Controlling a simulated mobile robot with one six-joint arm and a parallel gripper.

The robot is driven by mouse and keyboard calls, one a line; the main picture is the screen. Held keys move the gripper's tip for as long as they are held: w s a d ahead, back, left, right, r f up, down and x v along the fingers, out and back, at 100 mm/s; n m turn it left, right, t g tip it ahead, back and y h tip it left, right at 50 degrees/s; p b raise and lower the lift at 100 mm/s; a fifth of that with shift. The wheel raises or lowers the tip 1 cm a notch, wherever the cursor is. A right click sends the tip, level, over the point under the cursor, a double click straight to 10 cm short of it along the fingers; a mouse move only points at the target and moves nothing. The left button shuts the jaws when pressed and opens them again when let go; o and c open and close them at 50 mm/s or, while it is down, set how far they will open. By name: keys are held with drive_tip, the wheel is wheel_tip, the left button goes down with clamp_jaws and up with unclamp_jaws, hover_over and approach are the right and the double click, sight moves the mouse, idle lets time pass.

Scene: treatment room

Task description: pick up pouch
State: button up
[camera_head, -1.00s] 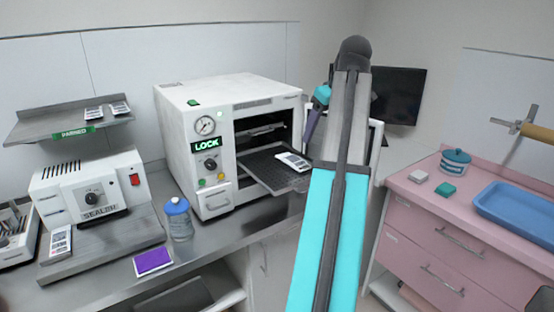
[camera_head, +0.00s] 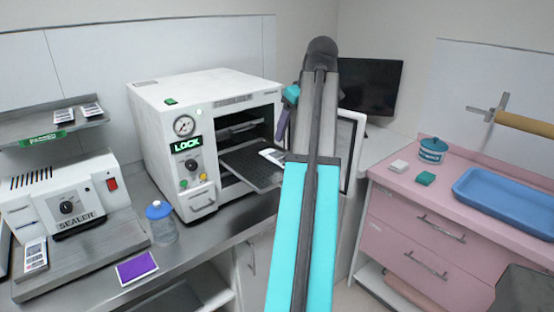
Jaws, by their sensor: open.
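A white pouch with a printed dark part (camera_head: 271,156) lies on the dark perforated tray (camera_head: 240,166) that sticks out of the open sterilizer (camera_head: 180,110). My teal and grey arm stands in front and hides the right end of the tray. My gripper (camera_head: 283,125) shows only as a small purple piece under a teal joint, left of the arm. It is above and just right of the pouch, apart from it and empty as far as I can see. Its fingertips are not clear. Other similar pouches lie on the shelf (camera_head: 62,115) and on the sealer (camera_head: 36,254).
A blue-capped bottle (camera_head: 162,224) and a purple pad (camera_head: 136,267) are on the steel counter (camera_head: 205,238). The sterilizer's open door (camera_head: 346,150) stands behind my arm. A pink cabinet (camera_head: 420,225) with a blue tray (camera_head: 510,198) is at right.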

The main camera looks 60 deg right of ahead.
hover_over(281, 157)
drive_tip(key=s, duration=0.3)
drive_tip(key=shift+w+a+f+p, duration=0.1)
drive_tip(key=shift+a+f+p, duration=0.15)
drive_tip(key=shift+f, duration=1.25)
drive_tip(key=shift+a+f+p, duration=0.1)
drive_tip(key=shift+a+f, duration=0.1)
drive_tip(key=shift+f, duration=1.3)
drive_tip(key=shift+w+f, duration=0.1)
drive_tip(key=shift+p+x, duration=0.65)
drive_tip(key=shift+x, duration=1.8)
drive_tip(key=shift+w, duration=0.1)
drive_tip(key=c, duration=1.1)
drive_tip(key=shift+c, duration=0.2)
